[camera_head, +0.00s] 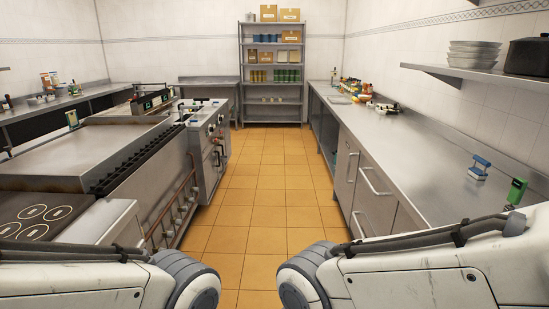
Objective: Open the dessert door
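A run of steel cabinet doors is built into the front of the right-hand counter. One door (345,174) has an upright bar handle (350,168). A nearer door (373,207) has a slanting-looking bar handle (374,182), and another bar handle shows below it. These fronts look shut. No label marks any of them as the dessert door, so I cannot tell which one it is. My two arms show at the bottom left and bottom right, short of the cabinets. Neither gripper is in view.
A tiled aisle (265,190) runs clear to a steel shelf rack (272,93) at the back. Cooking equipment (80,150) with a front pipe lines the left. The right worktop (430,150) holds a blue-handled tool (480,167) and a green one (516,191). A wall shelf overhangs it.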

